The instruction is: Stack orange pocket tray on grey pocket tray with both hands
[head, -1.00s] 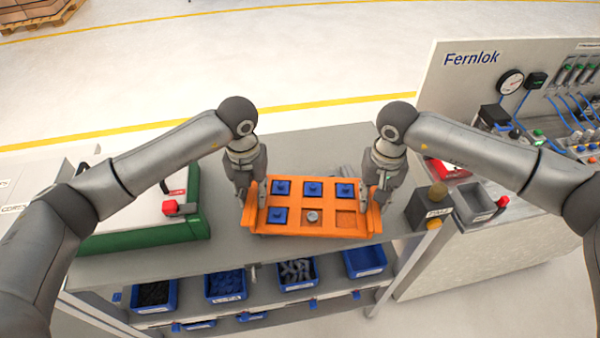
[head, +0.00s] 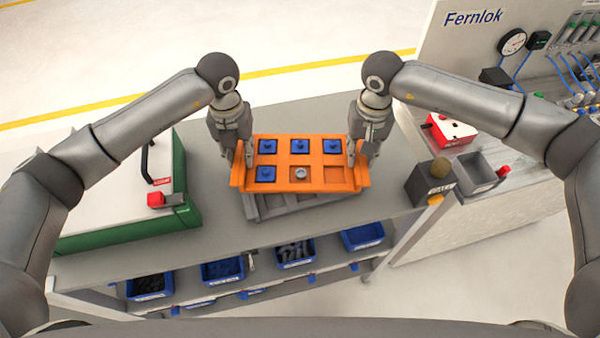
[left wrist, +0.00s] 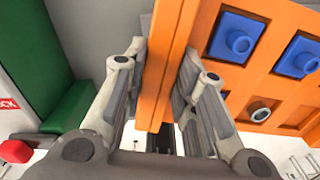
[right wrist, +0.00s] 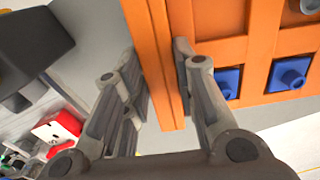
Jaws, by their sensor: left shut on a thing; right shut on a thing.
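The orange pocket tray (head: 333,175) is level, held between both grippers above the grey pocket tray (head: 310,205). Blue square pieces sit in its back pockets and front left pocket, a round metal piece in the front middle; the front right pocket is empty. The grey tray lies on the bench; only its front part shows, and the gap between trays is hard to judge. My left gripper (head: 241,162) is shut on the orange tray's left end wall, also seen in the left wrist view (left wrist: 168,70). My right gripper (head: 360,155) is shut on its right end wall (right wrist: 158,60).
A green and white case (head: 185,190) with a red latch stands left on the bench. A dark box with a round knob (head: 430,182) and a grey bin (head: 475,172) stand right. Blue bins (head: 222,272) fill the shelf below. Bare bench lies behind the trays.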

